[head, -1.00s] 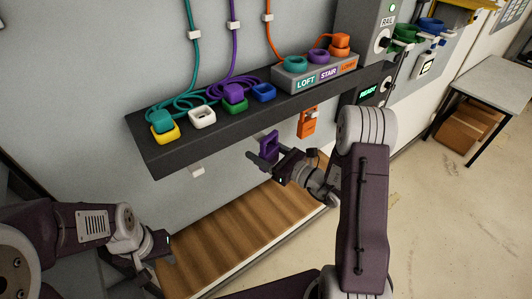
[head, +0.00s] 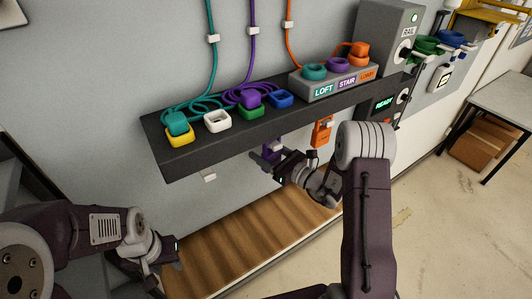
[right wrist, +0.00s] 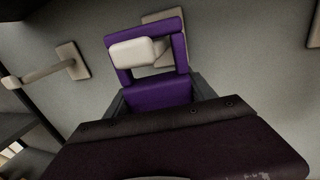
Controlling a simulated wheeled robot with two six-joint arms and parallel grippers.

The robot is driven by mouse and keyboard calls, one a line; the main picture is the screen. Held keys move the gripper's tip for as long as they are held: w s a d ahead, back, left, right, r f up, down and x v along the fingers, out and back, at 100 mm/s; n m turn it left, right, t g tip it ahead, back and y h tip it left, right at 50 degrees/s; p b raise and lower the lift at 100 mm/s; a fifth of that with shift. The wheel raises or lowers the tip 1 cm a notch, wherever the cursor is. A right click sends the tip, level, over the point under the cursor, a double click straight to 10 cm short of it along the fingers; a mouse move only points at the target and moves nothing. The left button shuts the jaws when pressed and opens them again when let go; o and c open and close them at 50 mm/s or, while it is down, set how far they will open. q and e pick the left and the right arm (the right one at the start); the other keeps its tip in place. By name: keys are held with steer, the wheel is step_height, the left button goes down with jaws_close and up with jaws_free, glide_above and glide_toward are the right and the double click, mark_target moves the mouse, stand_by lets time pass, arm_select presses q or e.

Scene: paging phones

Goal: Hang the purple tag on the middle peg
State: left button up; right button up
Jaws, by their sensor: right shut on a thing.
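The purple tag (head: 271,150) is a flat frame with a square opening. My right gripper (head: 277,161) is shut on its lower part, below the dark shelf. In the right wrist view the purple tag (right wrist: 157,90) is upright. The middle peg (right wrist: 138,52), pale with a wall plate behind, shows through the tag's opening, its tip overlapping the left bar. The tag seems to be around the peg; the depth is hard to tell. A bare peg (head: 208,177) is to the left. My left gripper (head: 172,256) is low at the left; its fingers are unclear.
An orange tag (head: 321,131) hangs to the right of the purple one. The dark shelf (head: 190,160) above carries coiled cords, coloured rings and a labelled block (head: 335,84). A slatted wooden bench (head: 225,245) lies below. Another bare peg (right wrist: 62,65) shows in the wrist view.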

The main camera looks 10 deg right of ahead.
steer(key=shift+s+d, duration=0.1)
stand_by(0.3)
steer(key=o, duration=1.6)
steer(key=b+v, duration=0.4)
steer(key=v, duration=0.4)
steer(key=shift+s+d+b, duration=0.2)
steer(key=shift+s+b, duration=0.1)
steer(key=shift+b, duration=0.1)
steer(key=shift+s+d, duration=0.1)
steer(key=shift+s, duration=0.15)
